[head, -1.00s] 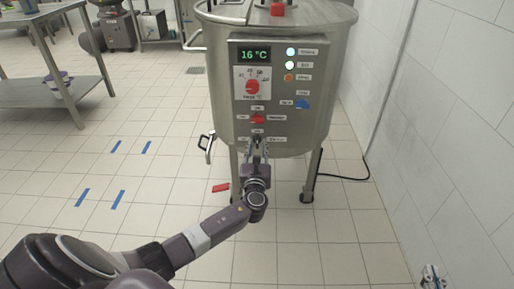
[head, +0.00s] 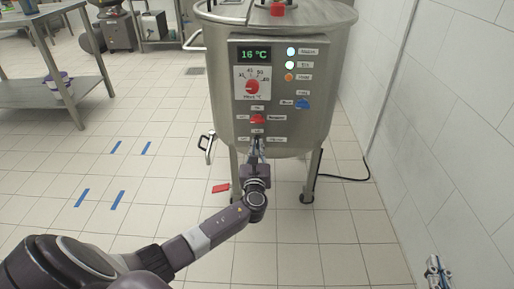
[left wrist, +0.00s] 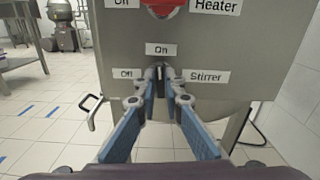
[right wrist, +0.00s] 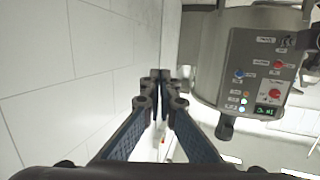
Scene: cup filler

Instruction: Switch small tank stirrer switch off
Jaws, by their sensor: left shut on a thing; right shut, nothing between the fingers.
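The steel tank (head: 222,115) stands ahead with its control panel (head: 290,140) facing me. The stirrer switch is a small dark knob (left wrist: 160,73) low on the panel. In the left wrist view it has the "On" label above, "Off" at its left and "Stirrer" at its right. My left gripper (left wrist: 161,76) is shut on this switch. The knob seems upright, towards "On", but the fingertips hide much of it. In the head view my left gripper (head: 257,150) covers the switch. My right gripper (right wrist: 160,75) is shut and empty, in front of the wall; it also shows at the head view's lower right (head: 435,270).
The red heater switch (head: 257,119) sits just above the stirrer switch. A blue switch (head: 302,104), a red dial (head: 252,87) and lamps (head: 290,64) are higher up. The tiled wall (head: 440,120) is at the right. A steel table (head: 60,70) stands far left; floor between is mostly clear.

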